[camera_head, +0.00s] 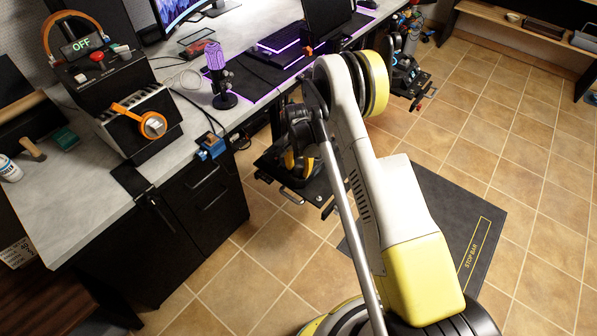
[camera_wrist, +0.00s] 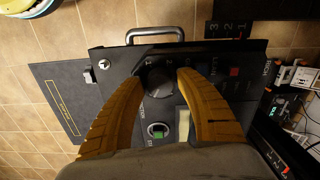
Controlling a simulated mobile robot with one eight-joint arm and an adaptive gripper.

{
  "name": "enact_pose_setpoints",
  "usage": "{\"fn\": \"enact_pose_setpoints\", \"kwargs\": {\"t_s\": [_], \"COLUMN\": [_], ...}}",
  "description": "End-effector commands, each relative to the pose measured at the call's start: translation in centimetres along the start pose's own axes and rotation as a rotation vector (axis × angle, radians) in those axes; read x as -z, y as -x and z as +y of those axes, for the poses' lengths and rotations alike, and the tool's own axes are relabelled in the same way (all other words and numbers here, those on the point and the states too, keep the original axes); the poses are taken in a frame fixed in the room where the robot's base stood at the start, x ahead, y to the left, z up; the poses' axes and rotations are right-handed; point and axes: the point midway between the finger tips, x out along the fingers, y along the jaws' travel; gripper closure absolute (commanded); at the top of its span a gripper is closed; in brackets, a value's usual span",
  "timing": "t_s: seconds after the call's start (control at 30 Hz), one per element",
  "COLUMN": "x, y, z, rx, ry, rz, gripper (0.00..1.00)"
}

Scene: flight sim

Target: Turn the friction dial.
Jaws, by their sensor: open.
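In the wrist view, a dark round dial (camera_wrist: 159,81) sits on a black control panel (camera_wrist: 110,62) with white markings around it. The panel lettering is too small to read fully, so I cannot confirm the dial's label. My gripper (camera_wrist: 160,73) is open, with one yellow finger on each side of the dial. I cannot tell whether either finger touches it. In the head view, my gripper's yellow fingers (camera_head: 297,166) show partly behind my arm, over the panel beside the desk.
The panel has a metal handle (camera_wrist: 155,35), a green-lit round switch (camera_wrist: 158,130) and a small red button (camera_wrist: 234,71). The grey desk (camera_head: 60,190) carries a purple microphone (camera_head: 218,75) and a box showing OFF (camera_head: 82,44). Tiled floor lies open at right.

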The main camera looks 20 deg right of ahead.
Motion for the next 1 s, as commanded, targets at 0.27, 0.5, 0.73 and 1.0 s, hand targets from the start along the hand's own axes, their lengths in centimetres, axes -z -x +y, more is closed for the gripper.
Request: {"fn": "enact_pose_setpoints", "kwargs": {"t_s": [0.27, 0.5, 0.73, 1.0], "x": [0.0, 0.0, 0.01, 0.01], "y": [-0.21, -0.2, -0.2, -0.19], "z": [0.0, 0.0, 0.0, 0.0], "rx": [0.0, 0.0, 0.0, 0.0], "ry": [0.0, 0.0, 0.018, 0.145], "rz": [0.0, 0.0, 0.0, 0.0], "gripper": [0.58, 1.0, 1.0, 1.0]}}
